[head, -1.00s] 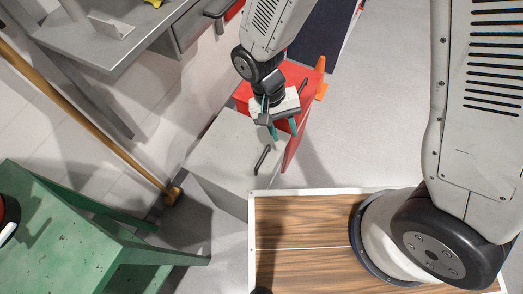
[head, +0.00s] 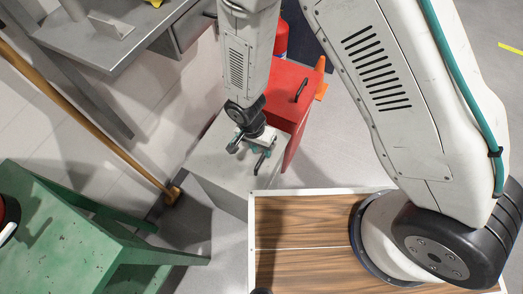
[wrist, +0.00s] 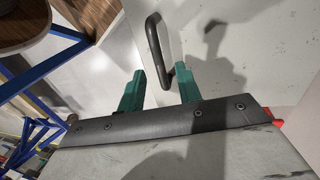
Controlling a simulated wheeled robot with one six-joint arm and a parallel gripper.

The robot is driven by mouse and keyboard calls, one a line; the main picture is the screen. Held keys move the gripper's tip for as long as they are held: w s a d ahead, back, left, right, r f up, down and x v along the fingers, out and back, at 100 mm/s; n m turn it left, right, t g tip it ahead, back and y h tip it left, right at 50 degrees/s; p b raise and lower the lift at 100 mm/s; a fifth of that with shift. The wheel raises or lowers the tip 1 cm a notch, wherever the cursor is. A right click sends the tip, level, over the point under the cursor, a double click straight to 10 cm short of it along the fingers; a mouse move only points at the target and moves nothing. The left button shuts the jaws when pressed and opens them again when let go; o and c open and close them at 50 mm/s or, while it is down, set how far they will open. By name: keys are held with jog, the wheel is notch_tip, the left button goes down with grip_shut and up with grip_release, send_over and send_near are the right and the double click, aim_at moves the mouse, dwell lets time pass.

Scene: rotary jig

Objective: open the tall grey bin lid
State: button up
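The tall grey bin (head: 212,165) stands in the middle of the head view with its lid down. A black bar handle (head: 261,163) sits on the lid near its right edge. My gripper (head: 259,151) is over the lid at the handle, pointing down. In the wrist view, its two teal fingers (wrist: 160,72) are spread apart. The near end of the handle (wrist: 154,45) lies between the fingertips, closer to the right finger. I cannot tell whether that finger touches it. Nothing is clamped.
A red bin (head: 286,95) with a black handle stands right behind the grey one, with an orange cone (head: 321,78) beside it. A green table (head: 65,225) is at left, a grey bench (head: 105,50) behind it. A broom (head: 90,115) leans between them.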

jog(key=shift+s+d+f, duration=0.1)
jog(key=shift+d+f, duration=0.1)
jog(key=shift+f, duration=0.8)
jog(key=shift+c, duration=0.3)
